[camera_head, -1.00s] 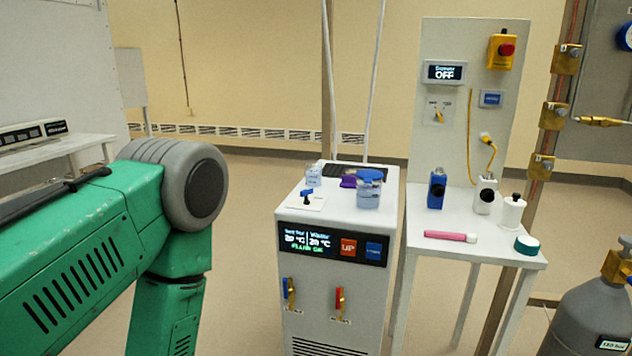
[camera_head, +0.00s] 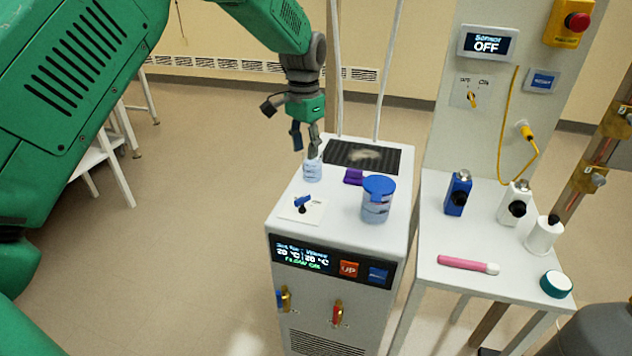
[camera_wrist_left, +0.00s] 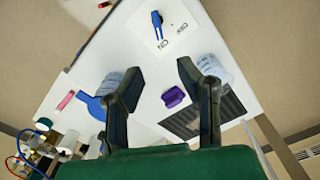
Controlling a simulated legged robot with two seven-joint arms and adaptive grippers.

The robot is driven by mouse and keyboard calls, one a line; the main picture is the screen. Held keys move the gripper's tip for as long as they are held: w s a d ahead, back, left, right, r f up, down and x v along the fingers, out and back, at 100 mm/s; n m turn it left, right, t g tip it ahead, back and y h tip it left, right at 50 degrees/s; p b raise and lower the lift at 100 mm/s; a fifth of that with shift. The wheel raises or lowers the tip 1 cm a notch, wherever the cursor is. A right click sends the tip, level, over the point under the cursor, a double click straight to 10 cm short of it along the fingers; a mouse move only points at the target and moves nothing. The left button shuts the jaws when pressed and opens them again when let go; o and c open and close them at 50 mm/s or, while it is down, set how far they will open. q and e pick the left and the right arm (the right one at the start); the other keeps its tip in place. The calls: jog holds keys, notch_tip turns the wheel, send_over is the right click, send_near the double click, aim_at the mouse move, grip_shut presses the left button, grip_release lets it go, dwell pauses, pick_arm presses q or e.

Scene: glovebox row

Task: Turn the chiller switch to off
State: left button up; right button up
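The chiller (camera_head: 335,296) is a white cabinet with a front display. Its switch (camera_head: 302,203) is a blue lever on a white plate at the top's front left. In the left wrist view the switch (camera_wrist_left: 157,22) lies near the top, beside ON and OFF labels; its lever appears to point toward ON. My left gripper (camera_head: 306,143) is above the back left of the chiller top, behind the switch and apart from it. In the left wrist view its two fingers (camera_wrist_left: 158,82) are spread with nothing between them. My right gripper is not in view.
A small clear container (camera_head: 312,171) stands below my left gripper. A purple piece (camera_head: 353,177) and a blue-lidded jar (camera_head: 376,204) stand to its right. A bench (camera_head: 437,286) with bottles is right of the chiller. Floor left of the chiller is clear.

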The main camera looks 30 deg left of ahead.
aim_at(305, 195)
pick_arm(q)
jog(key=f, duration=1.3)
jog(key=shift+s+a+f, duration=0.15)
jog(key=shift+s+f, duration=0.05)
jog(key=shift+f, duration=0.1)
jog(key=shift+d, duration=0.2)
grip_shut()
